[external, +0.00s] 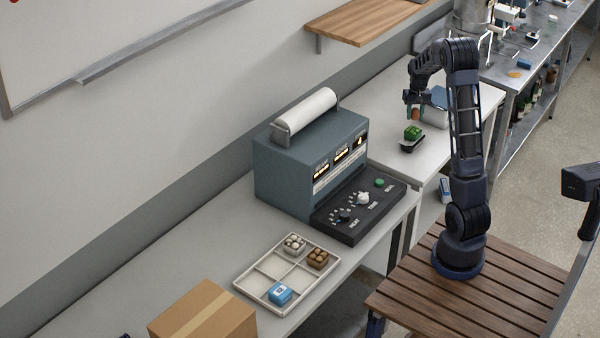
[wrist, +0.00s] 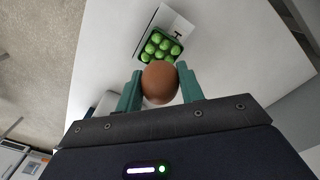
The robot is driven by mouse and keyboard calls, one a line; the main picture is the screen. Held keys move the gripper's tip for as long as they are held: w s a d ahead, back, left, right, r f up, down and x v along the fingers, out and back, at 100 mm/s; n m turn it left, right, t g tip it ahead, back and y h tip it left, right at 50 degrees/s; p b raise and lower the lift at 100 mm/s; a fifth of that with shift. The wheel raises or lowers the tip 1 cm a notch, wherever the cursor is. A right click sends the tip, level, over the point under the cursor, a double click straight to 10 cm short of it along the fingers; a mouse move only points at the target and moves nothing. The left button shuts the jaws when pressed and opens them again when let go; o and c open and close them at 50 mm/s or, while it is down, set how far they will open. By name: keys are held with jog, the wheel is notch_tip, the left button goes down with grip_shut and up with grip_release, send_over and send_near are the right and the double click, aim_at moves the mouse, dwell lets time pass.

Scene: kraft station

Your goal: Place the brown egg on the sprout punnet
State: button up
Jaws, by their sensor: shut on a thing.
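My gripper (wrist: 161,88) is shut on the brown egg (wrist: 160,83), which sits between its two green fingers in the wrist view. The sprout punnet (wrist: 160,47), a dark green box of round green sprouts, lies just beyond the egg in the wrist view. In the external view the punnet (external: 412,133) stands on a small scale below my gripper. The egg is held above the bench, apart from the punnet.
A blue-topped box (external: 436,106) stands close behind my gripper. A grey machine (external: 290,165) with a paper roll is to the left. A divided tray (external: 247,285) holds small boxes. The bench around the scale is mostly clear.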

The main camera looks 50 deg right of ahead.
aim_at(413, 129)
jog(key=shift+f, duration=2.2)
jog(key=shift+f, duration=0.15)
jog(key=o, duration=0.8)
jog(key=shift+c, duration=0.2)
